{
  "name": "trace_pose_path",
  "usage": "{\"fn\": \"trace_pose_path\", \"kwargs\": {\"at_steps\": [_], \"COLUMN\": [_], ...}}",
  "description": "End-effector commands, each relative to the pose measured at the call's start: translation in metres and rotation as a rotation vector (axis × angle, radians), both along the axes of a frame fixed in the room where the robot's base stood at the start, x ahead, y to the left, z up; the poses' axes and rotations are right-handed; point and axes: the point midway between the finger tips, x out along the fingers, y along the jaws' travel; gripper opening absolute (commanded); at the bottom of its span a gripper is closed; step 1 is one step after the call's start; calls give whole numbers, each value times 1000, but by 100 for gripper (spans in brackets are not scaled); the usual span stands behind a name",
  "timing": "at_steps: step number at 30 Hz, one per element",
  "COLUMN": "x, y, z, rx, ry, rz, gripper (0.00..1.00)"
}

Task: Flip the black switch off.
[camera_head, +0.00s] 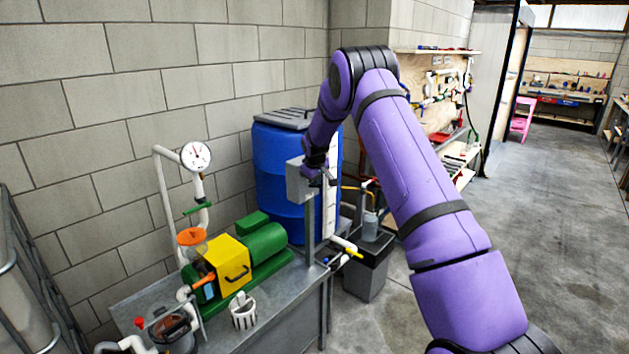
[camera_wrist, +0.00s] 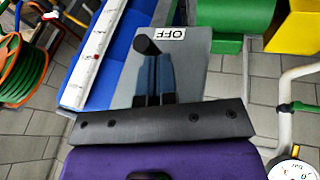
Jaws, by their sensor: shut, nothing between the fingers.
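A grey switch box (camera_head: 297,182) stands on a post at the edge of the metal bench, in front of the blue barrel. In the wrist view the box face (camera_wrist: 196,75) carries a white label (camera_wrist: 168,35) reading OFF. The black switch (camera_wrist: 147,46) is a short lever sticking out beside that label. My gripper (camera_head: 322,178) is at the box in the head view and hides the switch there. In the wrist view my gripper (camera_wrist: 154,66) is shut and empty, its fingertips just below the lever. I cannot tell whether they touch it.
The blue barrel (camera_head: 276,165) stands behind the box. A green and yellow pump (camera_head: 228,264), white pipes and a pressure gauge (camera_head: 196,156) are on the bench to the left. A grey bin (camera_head: 367,265) stands right of the bench. Open concrete floor (camera_head: 560,210) lies at right.

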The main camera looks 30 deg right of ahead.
Motion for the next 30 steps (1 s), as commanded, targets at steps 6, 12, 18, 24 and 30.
{"fn": "trace_pose_path", "kwargs": {"at_steps": [6,12,18,24,30], "x": [-3,-8,-12,-17,-17], "y": [-2,-4,-4,-6,-6], "z": [-2,-8,-18,-27,-28], "rx": [17,52,60,61,60], "ry": [-45,-139,-164,-163,-164], "rz": [-1,-3,1,-1,0], "gripper": [0,0,0,0,0]}}
